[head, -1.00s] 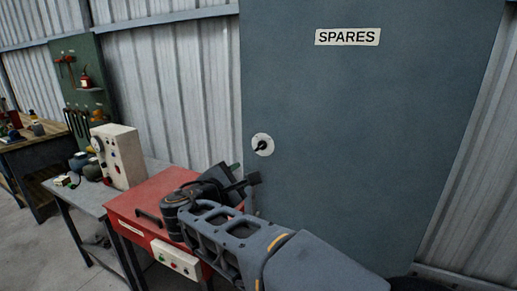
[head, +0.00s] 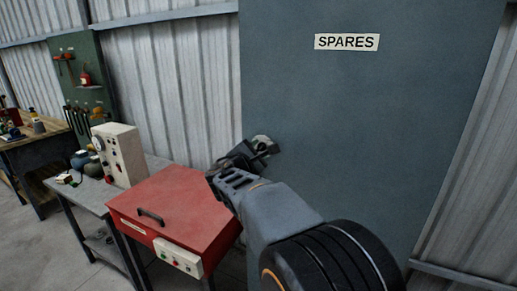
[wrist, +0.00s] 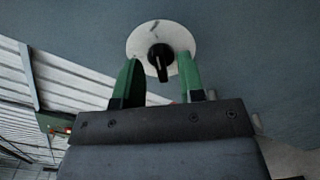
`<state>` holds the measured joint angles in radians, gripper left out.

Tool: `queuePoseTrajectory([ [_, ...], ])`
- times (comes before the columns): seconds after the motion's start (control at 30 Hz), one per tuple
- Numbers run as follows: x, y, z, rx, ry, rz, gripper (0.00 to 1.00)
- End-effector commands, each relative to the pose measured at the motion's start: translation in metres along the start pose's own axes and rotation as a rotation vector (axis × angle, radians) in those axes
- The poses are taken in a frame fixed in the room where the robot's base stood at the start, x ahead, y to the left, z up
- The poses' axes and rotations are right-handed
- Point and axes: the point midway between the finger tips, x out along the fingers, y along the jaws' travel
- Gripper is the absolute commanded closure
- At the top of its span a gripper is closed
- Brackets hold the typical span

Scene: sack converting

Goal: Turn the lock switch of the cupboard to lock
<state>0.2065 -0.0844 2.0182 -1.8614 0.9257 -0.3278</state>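The grey cupboard (head: 390,120) has a SPARES label (head: 347,42) high on its front. The lock switch is a black knob (wrist: 161,62) on a round white plate (wrist: 140,36). In the wrist view the knob's pointer runs down the picture, and short dark marks show on the plate. My gripper (wrist: 160,78) is open, with one green finger on each side of the knob and a gap visible on both sides. In the head view my gripper (head: 264,150) covers most of the switch, and only the plate's upper rim (head: 262,138) shows.
A red cabinet (head: 185,205) with a handle and a button panel stands left of the cupboard, below my arm. A beige instrument box (head: 119,155) sits on a grey bench (head: 85,195). The cupboard front around the switch is clear.

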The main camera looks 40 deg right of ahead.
Motion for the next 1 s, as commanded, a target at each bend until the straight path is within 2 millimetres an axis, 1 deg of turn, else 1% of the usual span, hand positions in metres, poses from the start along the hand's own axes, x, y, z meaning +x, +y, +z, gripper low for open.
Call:
queuePoseTrajectory([
  [0.13, 0.0064, -0.0004, 0.0003, 0.0, 0.0, -0.001, 0.64],
  [0.43, 0.0073, -0.0005, -0.0001, 0.001, 0.001, 0.0, 0.64],
  [0.8, 0.0071, -0.0004, 0.0, 0.001, 0.0, -0.001, 0.99],
  [1.0, 0.0071, -0.0006, -0.0001, 0.0, 0.0, -0.001, 1.0],
])
